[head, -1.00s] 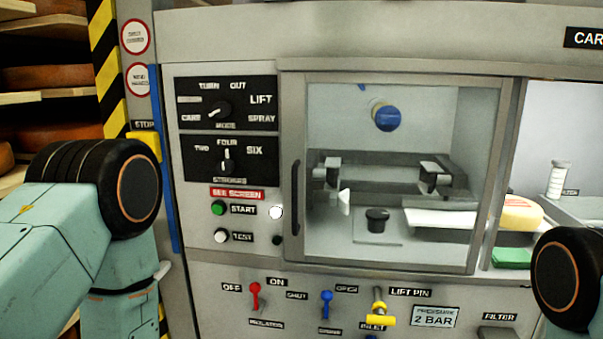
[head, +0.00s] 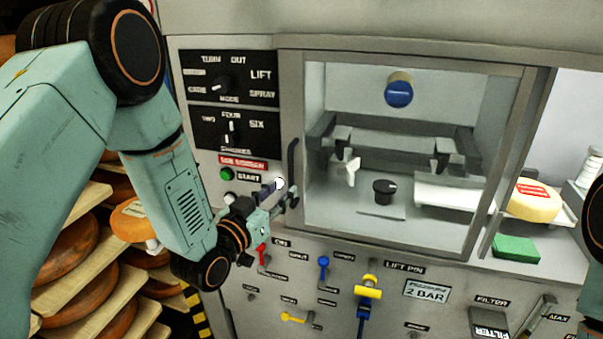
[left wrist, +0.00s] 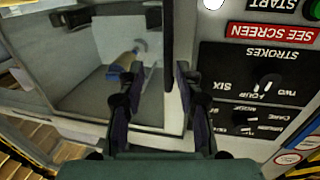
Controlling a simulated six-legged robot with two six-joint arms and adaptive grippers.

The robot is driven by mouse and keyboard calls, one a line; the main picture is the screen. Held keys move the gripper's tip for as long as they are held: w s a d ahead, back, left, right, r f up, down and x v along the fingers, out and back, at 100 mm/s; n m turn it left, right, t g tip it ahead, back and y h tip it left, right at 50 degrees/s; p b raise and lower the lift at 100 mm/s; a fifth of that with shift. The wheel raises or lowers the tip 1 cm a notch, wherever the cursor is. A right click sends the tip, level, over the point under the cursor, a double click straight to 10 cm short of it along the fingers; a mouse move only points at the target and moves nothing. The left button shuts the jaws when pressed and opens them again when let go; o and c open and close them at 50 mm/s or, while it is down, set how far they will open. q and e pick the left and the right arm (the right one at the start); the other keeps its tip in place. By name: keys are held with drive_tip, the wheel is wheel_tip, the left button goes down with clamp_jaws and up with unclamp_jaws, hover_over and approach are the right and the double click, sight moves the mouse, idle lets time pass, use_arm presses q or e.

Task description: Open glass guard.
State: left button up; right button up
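The glass guard (head: 425,115) is a clear pane in a grey frame over the machine's chamber, and it is closed. Its dark upright handle (head: 293,158) is on the left side of the frame. My left gripper (head: 285,192) is close to the handle's lower end. In the left wrist view the guard shows upside down, and the handle (left wrist: 168,45) lies in line with the gap between the two fingers (left wrist: 158,88). The fingers are apart, and I see no contact with the handle. My right gripper is out of view.
Left of the guard is a panel with black dials (head: 231,127) and a green start button (head: 227,174). Below are a red lever (head: 262,254), a blue lever (head: 323,266) and a yellow lift pin (head: 368,287). Cheese wheels (head: 70,249) stand on shelves at left.

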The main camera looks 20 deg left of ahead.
sight(290, 179)
use_arm(q)
drive_tip(key=x, duration=0.4)
drive_tip(key=p+x, duration=0.1)
drive_tip(key=x, duration=0.2)
drive_tip(key=shift+w+a, duration=0.1)
drive_tip(key=shift+a, duration=0.2)
drive_tip(key=shift+w+f, duration=0.1)
drive_tip(key=shift+w, duration=0.1)
drive_tip(key=shift+a, duration=0.25)
drive_tip(key=shift+s+a, duration=0.1)
drive_tip(key=shift+a, duration=0.2)
drive_tip(key=shift+d, duration=0.45)
drive_tip(key=c, duration=0.5)
drive_tip(key=shift+c, duration=0.6)
drive_tip(key=shift+a, duration=0.25)
clamp_jaws()
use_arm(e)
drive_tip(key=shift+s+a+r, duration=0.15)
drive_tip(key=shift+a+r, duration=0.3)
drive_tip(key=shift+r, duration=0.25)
use_arm(q)
drive_tip(key=shift+d, duration=0.15)
drive_tip(key=shift+f, duration=0.1)
